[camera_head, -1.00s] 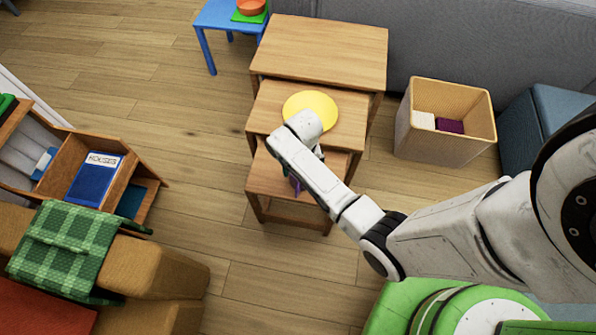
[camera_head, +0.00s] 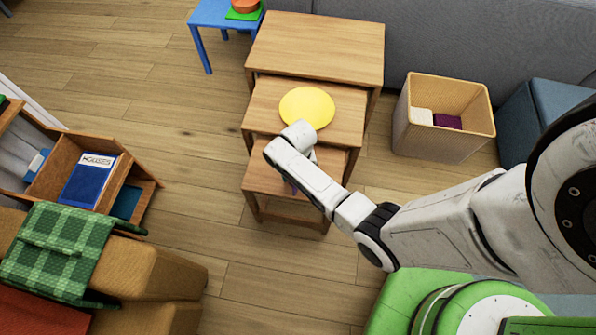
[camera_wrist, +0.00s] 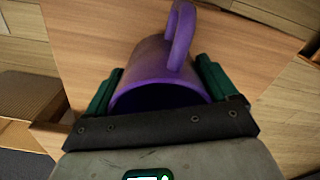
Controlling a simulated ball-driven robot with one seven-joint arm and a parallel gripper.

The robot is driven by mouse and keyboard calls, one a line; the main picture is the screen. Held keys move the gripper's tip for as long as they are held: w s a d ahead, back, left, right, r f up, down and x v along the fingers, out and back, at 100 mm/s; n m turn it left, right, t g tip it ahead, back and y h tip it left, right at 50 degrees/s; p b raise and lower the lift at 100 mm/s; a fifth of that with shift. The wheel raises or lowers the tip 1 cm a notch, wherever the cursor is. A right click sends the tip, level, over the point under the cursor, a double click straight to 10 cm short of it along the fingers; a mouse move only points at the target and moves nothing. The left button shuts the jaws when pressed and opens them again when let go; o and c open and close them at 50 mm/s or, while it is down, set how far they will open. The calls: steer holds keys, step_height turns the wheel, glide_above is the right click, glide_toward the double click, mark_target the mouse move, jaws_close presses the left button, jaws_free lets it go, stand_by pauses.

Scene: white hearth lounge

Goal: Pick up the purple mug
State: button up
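The purple mug (camera_wrist: 150,68) is in the wrist view, with its dark opening toward my gripper and its handle at the top of the picture. It is over the wooden top of the lowest nesting table (camera_head: 262,180). My gripper (camera_wrist: 160,72) has one green finger on each side of the mug, very close to its wall. I cannot tell whether the fingers press on it. In the head view my arm hides nearly all of the mug; only a sliver of purple shows beside it.
The middle table (camera_head: 262,118) bears a yellow disc (camera_head: 306,107), close behind my wrist. The tallest table (camera_head: 318,45) is bare. A wooden bin (camera_head: 425,143) with white and purple items stands at right. A shelf unit (camera_head: 130,185) is at left. Floor between is clear.

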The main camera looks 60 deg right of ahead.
steer(key=c, duration=0.8)
steer(key=shift+o, duration=0.2)
